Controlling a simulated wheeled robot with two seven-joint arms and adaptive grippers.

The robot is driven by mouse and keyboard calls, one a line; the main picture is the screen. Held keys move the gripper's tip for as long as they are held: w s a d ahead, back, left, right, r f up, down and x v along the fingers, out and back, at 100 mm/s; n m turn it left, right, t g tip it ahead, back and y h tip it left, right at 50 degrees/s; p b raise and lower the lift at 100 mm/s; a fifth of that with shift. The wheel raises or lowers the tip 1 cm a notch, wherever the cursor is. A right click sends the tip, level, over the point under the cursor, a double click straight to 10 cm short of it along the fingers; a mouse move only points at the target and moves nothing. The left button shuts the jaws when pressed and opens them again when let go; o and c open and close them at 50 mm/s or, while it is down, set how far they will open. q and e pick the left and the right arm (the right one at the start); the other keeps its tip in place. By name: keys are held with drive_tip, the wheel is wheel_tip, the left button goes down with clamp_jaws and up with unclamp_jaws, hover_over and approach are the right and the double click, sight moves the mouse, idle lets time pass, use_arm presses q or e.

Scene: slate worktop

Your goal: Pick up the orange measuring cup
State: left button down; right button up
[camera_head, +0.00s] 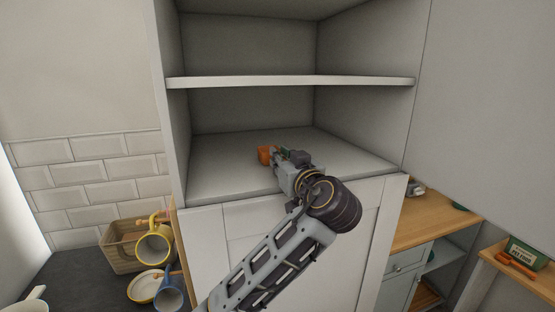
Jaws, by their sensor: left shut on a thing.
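The orange measuring cup (263,154) is small in the head view, at the lower compartment of the open white cabinet. My left gripper (277,156) reaches into that compartment from the front and is shut on the cup. The fingers and my wrist hide part of the cup. I cannot tell whether the cup touches the cabinet floor or is held just above it. My right gripper is not in view.
A white shelf (290,82) spans the cabinet above my gripper. The cabinet floor (225,175) is otherwise clear. A wicker basket (121,249), a yellow mug (153,247) and a blue cup (168,297) stand at lower left. A wooden counter (421,223) is at right.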

use_arm(q)
wheel_tip(320, 180, up, 8)
drive_tip(key=shift+b, duration=1.1)
drive_tip(key=shift+r, duration=0.9)
